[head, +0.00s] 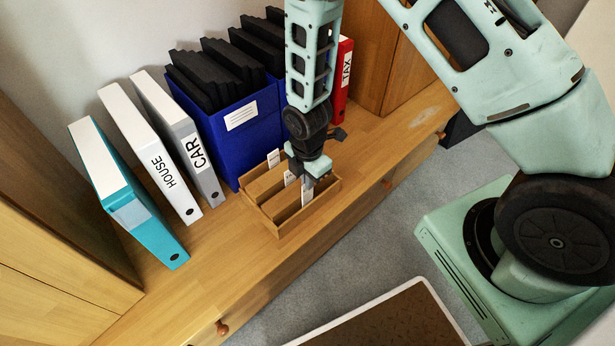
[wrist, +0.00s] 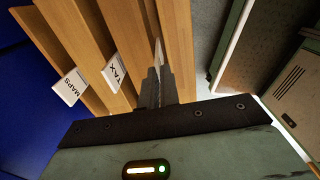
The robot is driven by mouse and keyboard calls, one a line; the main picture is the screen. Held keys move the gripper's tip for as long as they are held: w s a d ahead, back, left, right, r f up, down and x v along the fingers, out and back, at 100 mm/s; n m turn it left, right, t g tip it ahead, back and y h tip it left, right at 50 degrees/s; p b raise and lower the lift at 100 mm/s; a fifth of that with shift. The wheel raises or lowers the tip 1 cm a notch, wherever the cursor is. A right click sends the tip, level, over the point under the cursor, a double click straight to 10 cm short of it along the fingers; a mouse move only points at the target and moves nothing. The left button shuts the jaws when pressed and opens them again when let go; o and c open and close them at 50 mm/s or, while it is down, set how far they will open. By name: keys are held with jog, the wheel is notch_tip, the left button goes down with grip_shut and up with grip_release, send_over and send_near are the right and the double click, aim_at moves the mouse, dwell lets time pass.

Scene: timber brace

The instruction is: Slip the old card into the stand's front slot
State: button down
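The wooden stand (head: 284,226) sits on the wooden top, its slots running side by side. A white card (head: 307,194), which I take to be the old card, hangs upright below my gripper (head: 308,180) at the front slot. Whether its lower edge is inside the slot or just above it is hard to tell. My gripper looks shut on this card; in the wrist view its fingers (wrist: 158,85) are close together and the card shows almost edge-on. A TAX card (wrist: 117,72) and a MAPS card (wrist: 70,87) stand in the slots behind.
A blue box (head: 240,140) of black folders stands behind the stand. Teal (head: 140,215), HOUSE (head: 160,165) and CAR (head: 190,150) binders stand to the left, a red TAX binder (head: 344,75) to the right. The top's front edge is close to the stand.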

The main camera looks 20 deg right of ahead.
jog(key=shift+f+b, duration=0.55)
jog(key=shift+f, duration=0.5)
jog(key=c, duration=1.1)
grip_release()
jog(key=shift+r, duration=0.15)
notch_tip(320, 180, up, 8)
jog(key=p, duration=0.7)
